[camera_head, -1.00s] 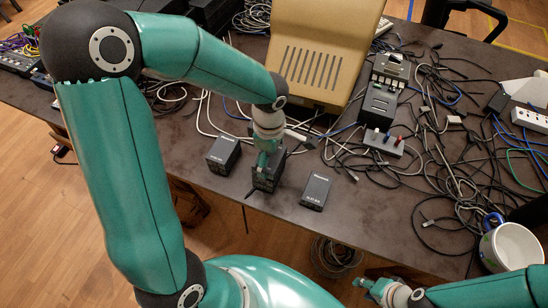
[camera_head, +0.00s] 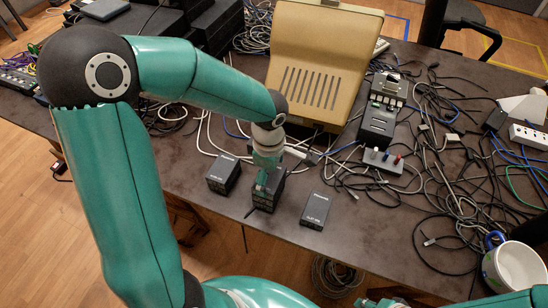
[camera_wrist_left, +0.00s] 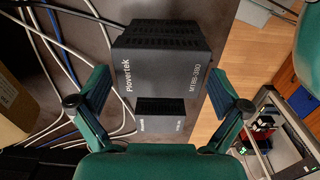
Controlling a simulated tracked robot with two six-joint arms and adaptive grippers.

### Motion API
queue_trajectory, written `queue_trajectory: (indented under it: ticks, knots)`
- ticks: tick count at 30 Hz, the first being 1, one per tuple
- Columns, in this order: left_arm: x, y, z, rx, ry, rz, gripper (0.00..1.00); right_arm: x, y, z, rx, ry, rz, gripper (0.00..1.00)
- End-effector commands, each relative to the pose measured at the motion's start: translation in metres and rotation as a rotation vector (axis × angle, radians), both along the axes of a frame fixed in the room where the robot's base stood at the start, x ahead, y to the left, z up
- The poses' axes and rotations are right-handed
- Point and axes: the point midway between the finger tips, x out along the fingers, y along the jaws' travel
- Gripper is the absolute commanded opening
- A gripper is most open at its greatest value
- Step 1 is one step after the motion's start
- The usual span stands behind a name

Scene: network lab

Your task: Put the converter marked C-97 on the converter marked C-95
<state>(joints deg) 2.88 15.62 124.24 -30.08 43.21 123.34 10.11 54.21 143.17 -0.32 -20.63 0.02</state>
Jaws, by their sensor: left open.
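Three dark box-shaped converters stand in a row near the table's front edge in the head view: a left one (camera_head: 223,173), a middle one (camera_head: 267,197) and a right one (camera_head: 317,211). Their C-numbers are too small to read. My left gripper (camera_head: 263,182) is open at the middle converter, pointing down. In the left wrist view the open fingers (camera_wrist_left: 160,85) flank a large dark box (camera_wrist_left: 160,65) lettered Plovertek. A smaller-looking box (camera_wrist_left: 160,122) with vents shows below it. My right gripper (camera_head: 366,302) barely shows at the bottom edge.
A beige vented case (camera_head: 325,60) stands behind the row. Bare table lies right of the right converter.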

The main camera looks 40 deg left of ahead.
Motion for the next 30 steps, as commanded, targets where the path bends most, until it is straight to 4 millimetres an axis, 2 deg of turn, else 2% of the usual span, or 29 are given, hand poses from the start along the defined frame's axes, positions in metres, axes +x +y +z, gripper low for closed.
queue_trajectory:
  ticks: [9, 15, 21, 30]
  knots:
    - [0.001, 0.000, 0.064, -0.001, -0.008, 0.000, 1.00, 0.000, 0.000, 0.003, 0.000, 0.000, 0.000, 0.40]
    - [0.001, -0.001, 0.096, -0.001, -0.004, -0.001, 1.00, 0.000, 0.000, 0.004, 0.000, 0.001, 0.000, 0.40]
    - [0.000, -0.001, 0.109, -0.002, -0.001, 0.000, 1.00, 0.000, 0.000, 0.005, 0.000, 0.001, 0.000, 0.40]
    - [0.000, -0.001, 0.109, -0.002, 0.000, -0.001, 1.00, 0.000, 0.000, 0.004, 0.000, 0.001, 0.000, 0.40]
